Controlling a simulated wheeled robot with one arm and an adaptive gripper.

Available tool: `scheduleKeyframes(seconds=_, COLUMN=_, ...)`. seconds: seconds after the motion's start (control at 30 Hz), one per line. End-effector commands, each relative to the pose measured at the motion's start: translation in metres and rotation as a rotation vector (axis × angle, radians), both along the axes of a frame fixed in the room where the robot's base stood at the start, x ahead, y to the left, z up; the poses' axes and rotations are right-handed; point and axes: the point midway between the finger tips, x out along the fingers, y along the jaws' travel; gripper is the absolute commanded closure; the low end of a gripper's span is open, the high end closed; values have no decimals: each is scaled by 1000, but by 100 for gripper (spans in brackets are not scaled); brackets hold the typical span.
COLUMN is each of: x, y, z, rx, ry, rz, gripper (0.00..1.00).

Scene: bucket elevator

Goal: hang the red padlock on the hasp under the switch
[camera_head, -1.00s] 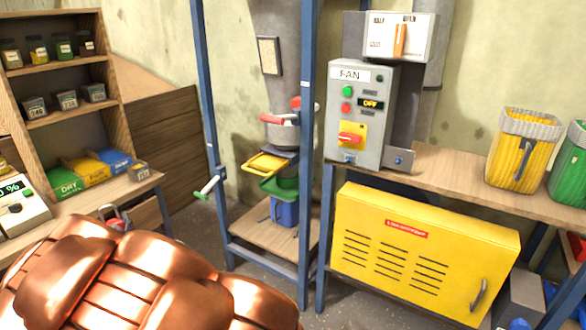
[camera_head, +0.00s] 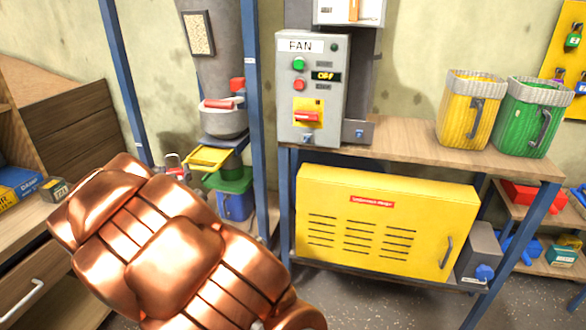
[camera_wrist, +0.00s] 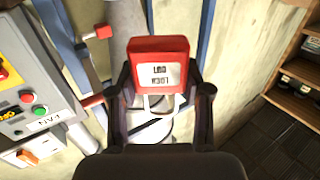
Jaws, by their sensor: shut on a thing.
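The red padlock (camera_wrist: 158,65) is held between the two fingers of my gripper (camera_wrist: 160,92) in the wrist view; its label looks upside down and its pale shackle points towards the palm. In the head view a small red and grey piece, apparently the padlock (camera_head: 178,170), shows just past my copper-coloured arm, which hides the gripper. The switch (camera_head: 307,116) is a red handle on a yellow plate on the grey FAN box (camera_head: 334,92). A small blue-grey fitting, apparently the hasp (camera_head: 307,139), is under it. The padlock is apart from the box, left of it.
A blue post (camera_head: 261,120) stands between the padlock and the FAN box. A grey chute with a pan (camera_head: 222,120) is behind the post. A yellow cabinet (camera_head: 385,222) is under the wooden bench (camera_head: 405,150), which carries yellow (camera_head: 466,115) and green (camera_head: 528,120) bins.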

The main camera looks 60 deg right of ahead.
Motion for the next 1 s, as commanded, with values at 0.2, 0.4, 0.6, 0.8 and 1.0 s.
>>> scheduleKeyframes(seconds=0.2, x=-33, y=-90, z=-14, rx=-2, ry=-4, rz=-150, gripper=90)
scheduleKeyframes(seconds=0.4, x=-75, y=-164, z=-25, rx=-1, ry=-1, rz=-283, gripper=90)
scheduleKeyframes(seconds=0.6, x=-126, y=-231, z=-36, rx=-1, ry=2, rz=-412, gripper=90)
scheduleKeyframes(seconds=0.8, x=-169, y=-276, z=-41, rx=-3, ry=1, rz=-506, gripper=90)
scheduleKeyframes(seconds=1.0, x=-188, y=-294, z=-42, rx=-3, ry=2, rz=-545, gripper=90)
